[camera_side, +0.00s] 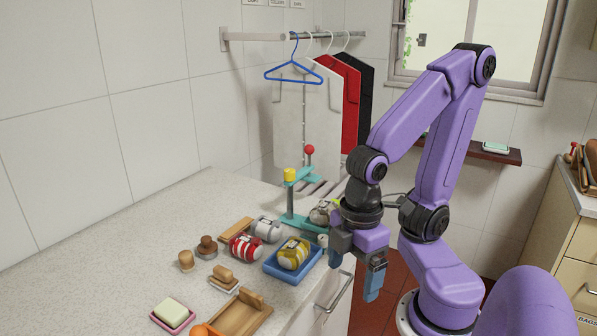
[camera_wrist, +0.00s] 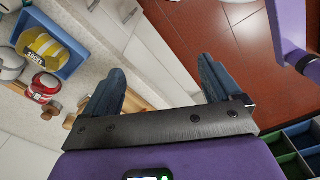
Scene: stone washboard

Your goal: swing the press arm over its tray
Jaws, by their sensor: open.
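A teal press (camera_side: 290,205) stands on the counter, with a yellow cap (camera_side: 290,174) on its post. Its teal arm (camera_side: 303,173) reaches toward the back right, near a lever with a red ball knob (camera_side: 309,150). A blue tray (camera_side: 283,273) sits in front of the press and holds a yellow-striped bundle (camera_side: 293,253). The tray also shows at upper left in the wrist view (camera_wrist: 72,64). My gripper (camera_side: 355,266) is open and empty, pointing down by the counter's front edge, right of the tray and press. Its fingers (camera_wrist: 161,75) have only cabinet fronts and floor between them.
A red-striped bundle (camera_side: 245,247), a grey bundle (camera_side: 267,229), wooden-handled brushes, and a soap on a pink dish (camera_side: 172,313) lie left of the tray. A grey sack (camera_side: 321,213) is beside the press. Hanging shirts (camera_side: 308,115) are behind. The counter's left side is clear.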

